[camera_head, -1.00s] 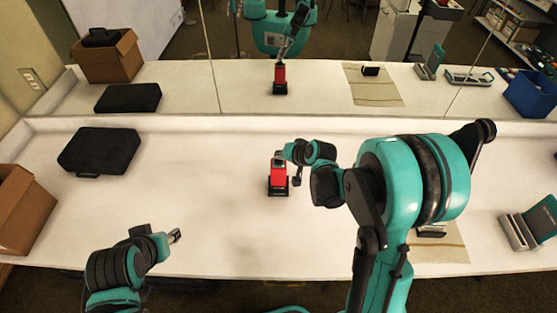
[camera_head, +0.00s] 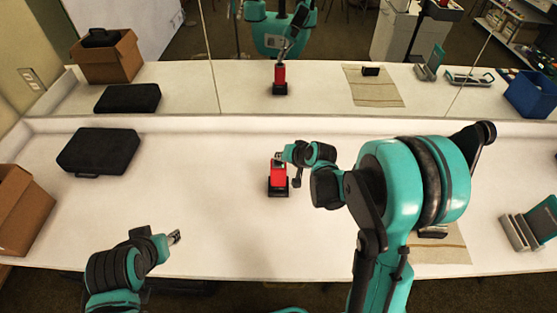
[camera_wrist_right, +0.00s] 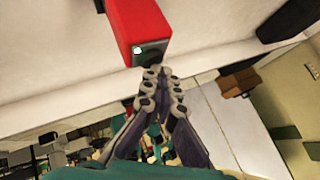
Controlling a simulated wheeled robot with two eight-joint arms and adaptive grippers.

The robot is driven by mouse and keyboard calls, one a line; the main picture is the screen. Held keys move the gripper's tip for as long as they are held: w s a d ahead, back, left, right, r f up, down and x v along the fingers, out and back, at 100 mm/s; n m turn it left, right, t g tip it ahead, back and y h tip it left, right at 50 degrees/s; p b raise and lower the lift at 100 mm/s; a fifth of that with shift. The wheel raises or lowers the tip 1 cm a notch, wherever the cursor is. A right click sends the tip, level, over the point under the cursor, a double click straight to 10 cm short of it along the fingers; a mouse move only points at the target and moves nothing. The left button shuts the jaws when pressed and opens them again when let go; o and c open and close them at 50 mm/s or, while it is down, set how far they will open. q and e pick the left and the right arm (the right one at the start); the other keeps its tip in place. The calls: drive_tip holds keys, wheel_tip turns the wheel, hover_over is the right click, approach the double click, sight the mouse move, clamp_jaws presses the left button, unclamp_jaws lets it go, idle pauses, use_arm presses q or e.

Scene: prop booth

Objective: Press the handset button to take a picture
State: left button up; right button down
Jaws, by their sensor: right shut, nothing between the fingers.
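The red handset (camera_head: 278,174) stands upright in a black base (camera_head: 278,190) near the middle of the white counter. In the right wrist view the handset (camera_wrist_right: 138,26) shows its dark end face with a small pale round button (camera_wrist_right: 138,50). My right gripper (camera_head: 281,157) is at the handset's top; its shut, empty fingertips (camera_wrist_right: 161,74) appear close to the dark face, just off the button in the picture. I cannot tell whether they touch. My left gripper (camera_head: 175,238) is over the counter at front left, well away from the handset; its jaw opening is too small to judge.
A black case (camera_head: 98,152) and a cardboard box (camera_head: 22,210) are at left. A mirror (camera_head: 330,85) behind the counter reflects these things. The counter's middle left is clear.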

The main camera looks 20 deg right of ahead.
sight(280, 163)
drive_tip(key=shift+r+p, duration=0.55)
drive_tip(key=shift+r, duration=0.25)
drive_tip(key=shift+r+p, duration=1.9)
drive_tip(key=shift+r, duration=0.65)
